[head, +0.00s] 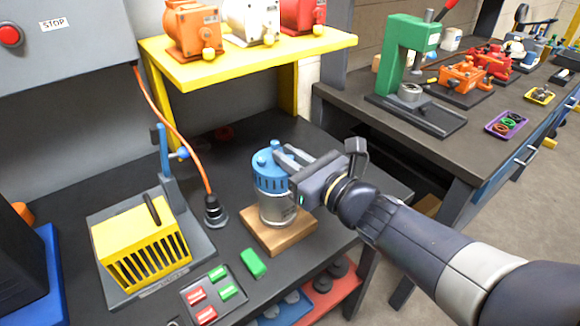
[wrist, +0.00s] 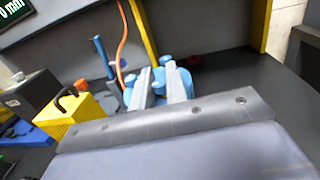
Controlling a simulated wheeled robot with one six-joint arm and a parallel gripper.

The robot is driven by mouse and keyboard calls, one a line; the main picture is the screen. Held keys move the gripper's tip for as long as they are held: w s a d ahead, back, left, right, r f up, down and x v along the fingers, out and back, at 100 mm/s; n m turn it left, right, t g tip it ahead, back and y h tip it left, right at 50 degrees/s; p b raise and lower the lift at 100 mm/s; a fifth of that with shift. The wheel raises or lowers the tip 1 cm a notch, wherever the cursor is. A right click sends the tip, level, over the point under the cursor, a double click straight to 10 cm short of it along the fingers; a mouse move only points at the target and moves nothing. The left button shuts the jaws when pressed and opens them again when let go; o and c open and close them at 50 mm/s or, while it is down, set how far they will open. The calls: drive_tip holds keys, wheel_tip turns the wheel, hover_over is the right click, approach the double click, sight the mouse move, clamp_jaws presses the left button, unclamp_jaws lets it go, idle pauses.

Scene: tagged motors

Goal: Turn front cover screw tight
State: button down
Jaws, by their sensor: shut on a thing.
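A motor with a grey body (head: 278,207) and a blue front cover (head: 268,182) stands upright on a wooden block (head: 277,238) on the dark bench. My gripper (head: 285,160) reaches in from the right, its fingers at the top of the blue cover. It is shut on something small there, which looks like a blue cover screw. In the wrist view the two grey fingers (wrist: 160,92) lie over the blue cover (wrist: 186,80). The fingers hide most of what they hold, so I cannot tell how far in the screw sits.
A yellow slotted guard (head: 142,243) on a grey fixture stands left of the motor, with a cable plug (head: 214,211) between. A yellow shelf (head: 250,55) with several motors is above. A green block (head: 252,264) and a button panel (head: 212,293) lie in front.

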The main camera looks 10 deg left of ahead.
drive_tip(key=shift+w+m+t+h+b, duration=0.1)
drive_tip(key=shift+m+t+h+b, duration=1.1)
drive_tip(key=shift+b, duration=2.2)
drive_tip(key=b, duration=0.4)
drive_tip(key=m+t+h+b, duration=0.1)
drive_tip(key=b, duration=0.3)
drive_tip(key=shift+a+f+t+h+b, duration=0.15)
drive_tip(key=shift+f+t+h+b, duration=0.15)
drive_tip(key=shift+f+b, duration=0.1)
drive_tip(key=m+h+b, duration=0.1)
drive_tip(key=b, duration=0.7)
drive_tip(key=shift+t+h, duration=0.3)
drive_tip(key=shift+t, duration=0.1)
drive_tip(key=m+h+b, duration=0.1)
drive_tip(key=b, duration=0.3)
drive_tip(key=shift+t, duration=0.4)
drive_tip(key=shift+r+m+t+h+b, duration=0.1)
drive_tip(key=shift+m+t+h+b, duration=0.5)
drive_tip(key=shift+m+h, duration=0.55)
drive_tip(key=m+h, duration=0.1)
drive_tip(key=h, duration=0.2)
drive_tip(key=shift+r, duration=0.1)
drive_tip(key=m+h, duration=0.3)
drive_tip(key=h, duration=0.1)
drive_tip(key=shift+r+t+p, duration=0.25)
drive_tip(key=shift+t+p, duration=0.15)
drive_tip(key=shift+m+g+h+p, duration=0.4)
drive_tip(key=shift+m+h+p, duration=0.7)
drive_tip(key=shift+h, duration=1.15)
drive_tip(key=shift+m, duration=0.45)
